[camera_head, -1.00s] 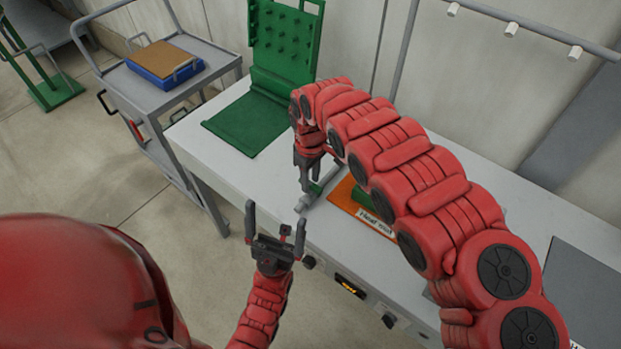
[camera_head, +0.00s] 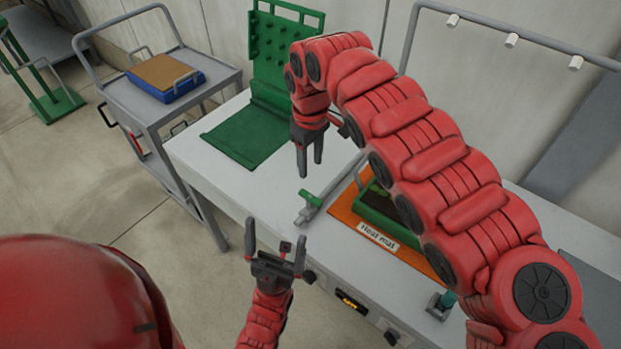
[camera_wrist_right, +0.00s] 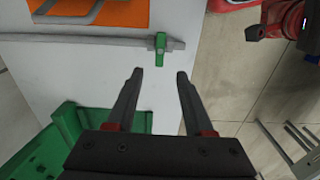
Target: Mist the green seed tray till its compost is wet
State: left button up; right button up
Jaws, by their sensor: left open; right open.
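The green seed tray (camera_head: 376,216) with dark compost sits on the orange heat mat (camera_head: 345,212); my right arm hides much of it. I cannot tell whether the compost is wet. A grey pipe (camera_head: 338,182) with a green valve handle (camera_head: 311,198) near its end runs along the bench beside the mat; they also show in the right wrist view, pipe (camera_wrist_right: 90,40) and handle (camera_wrist_right: 160,47). My right gripper (camera_head: 310,167) is open and empty above the bench, apart from the handle. My left gripper (camera_head: 276,232) is open and empty at the bench's front edge.
A rail with white nozzles (camera_head: 512,40) stands over the right of the bench. A green pegboard stand (camera_head: 247,134) is at the bench's left. A grey trolley (camera_head: 205,85) holds a blue tray (camera_head: 168,88). A small teal-topped part (camera_head: 442,303) is at the front right.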

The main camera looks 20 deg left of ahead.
notch_tip(320, 180, up, 6)
jog(key=shift+b, duration=0.35)
jog(key=shift+f, duration=0.1)
